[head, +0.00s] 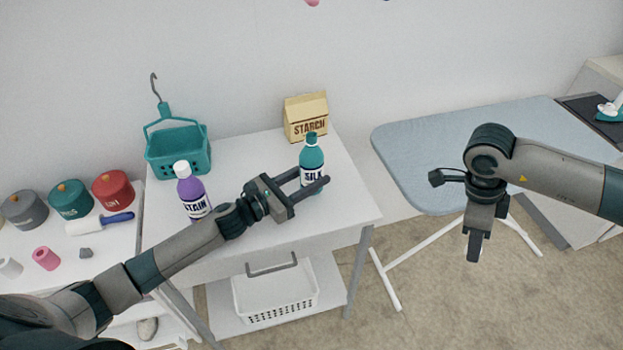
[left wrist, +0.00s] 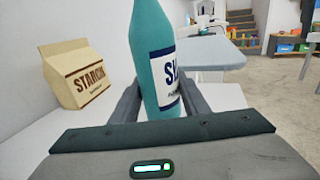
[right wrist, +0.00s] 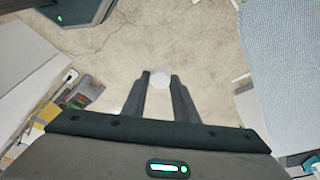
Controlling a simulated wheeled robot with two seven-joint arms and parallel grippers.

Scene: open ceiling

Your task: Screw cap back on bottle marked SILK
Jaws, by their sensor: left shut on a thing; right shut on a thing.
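The teal SILK bottle (head: 313,158) stands upright near the right edge of the white table. My left gripper (head: 308,178) is shut on its body, one finger on each side; the left wrist view shows the bottle (left wrist: 150,60) between the fingers, its top out of frame. In the head view its top is teal and too small to make out in detail. My right gripper (head: 474,250) points down over the floor, apart from the bottle. The right wrist view shows a pale round cap (right wrist: 159,77) between its fingertips.
A purple STAIN bottle (head: 190,188) with a white cap stands beside my left arm. A STARCH box (head: 306,118) and a teal basket (head: 178,150) are at the back. An ironing board (head: 420,150) lies right of the table (head: 250,155). Floor gap between.

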